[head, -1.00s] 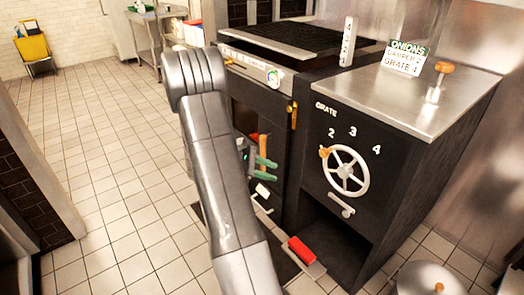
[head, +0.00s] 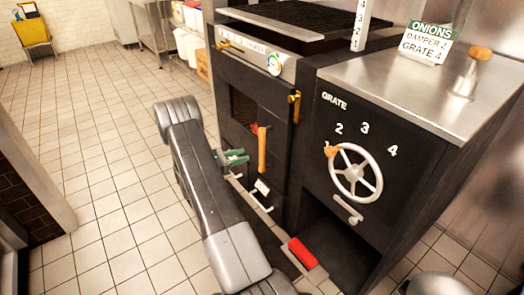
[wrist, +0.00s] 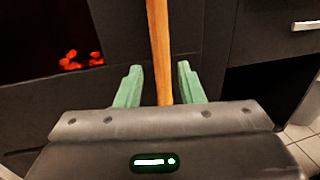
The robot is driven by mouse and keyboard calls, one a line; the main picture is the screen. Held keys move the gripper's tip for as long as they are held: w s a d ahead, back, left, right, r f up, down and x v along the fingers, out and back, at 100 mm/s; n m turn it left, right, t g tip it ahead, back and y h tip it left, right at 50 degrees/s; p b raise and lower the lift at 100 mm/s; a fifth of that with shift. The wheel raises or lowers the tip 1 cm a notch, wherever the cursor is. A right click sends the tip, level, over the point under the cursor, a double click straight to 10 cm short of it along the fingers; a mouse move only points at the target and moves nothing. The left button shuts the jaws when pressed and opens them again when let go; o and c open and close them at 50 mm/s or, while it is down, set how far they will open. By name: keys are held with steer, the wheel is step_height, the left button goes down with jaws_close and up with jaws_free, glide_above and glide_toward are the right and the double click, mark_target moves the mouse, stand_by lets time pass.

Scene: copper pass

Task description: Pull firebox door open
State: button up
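The firebox door (head: 243,112) is a dark panel with a window on the front of the black oven, and it looks flush with the front. Red embers (wrist: 80,60) glow behind the window in the wrist view. An upright wooden handle (head: 262,150) is on the door. In the wrist view the handle (wrist: 160,45) runs down between my green fingertips. My gripper (head: 243,156) is open, just left of the handle in the head view. In the wrist view my gripper (wrist: 160,66) shows a gap on each side of the handle.
A brass latch (head: 294,105) is right of the door. The grate cabinet with a white handwheel (head: 356,173) stands at right. A red-gripped pedal (head: 302,252) sits low near the floor. Tiled floor (head: 110,190) is free at left.

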steer(key=b+x, duration=0.1)
steer(key=x, duration=0.8)
steer(key=shift+d, duration=0.25)
jaws_close()
